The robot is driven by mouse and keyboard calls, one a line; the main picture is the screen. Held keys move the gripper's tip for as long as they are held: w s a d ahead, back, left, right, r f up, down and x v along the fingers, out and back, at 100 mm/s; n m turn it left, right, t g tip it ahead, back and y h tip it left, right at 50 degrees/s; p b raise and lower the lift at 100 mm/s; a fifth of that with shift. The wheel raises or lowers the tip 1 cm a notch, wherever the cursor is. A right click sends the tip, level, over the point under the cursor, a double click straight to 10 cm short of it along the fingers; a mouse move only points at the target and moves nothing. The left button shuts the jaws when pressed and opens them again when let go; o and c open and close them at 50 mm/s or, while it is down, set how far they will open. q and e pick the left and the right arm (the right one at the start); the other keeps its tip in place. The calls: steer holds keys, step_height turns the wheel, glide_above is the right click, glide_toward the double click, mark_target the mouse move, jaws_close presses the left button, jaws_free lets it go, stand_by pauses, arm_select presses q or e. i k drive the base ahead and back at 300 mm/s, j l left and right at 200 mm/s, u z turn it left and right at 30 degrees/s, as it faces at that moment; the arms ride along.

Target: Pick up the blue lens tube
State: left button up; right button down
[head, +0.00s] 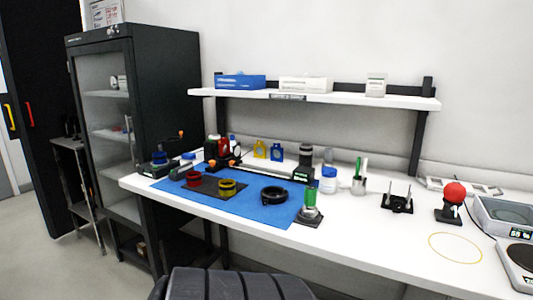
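No blue lens tube can be told for certain at this size. Small blue parts stand at the bench's left end: a dark-and-blue piece (159,158) near the left edge and a blue piece (188,156) beside it. A blue plate-like holder (277,153) stands upright at the back, next to a yellow one (260,149). A red ring-shaped part (193,179) and a yellow one (227,188) sit on a dark pad (210,186) on the blue mat (252,213). Neither gripper is in view.
A black ring (274,195) and a green cylinder (310,197) stand towards the mat's right. A long black rail (262,170) lies behind. A cup with pens (359,182), a red ball on a stand (454,193) and scales (505,213) are right. The front right bench is mostly clear.

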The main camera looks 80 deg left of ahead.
mark_target(158, 159)
steer(key=u, duration=3.4)
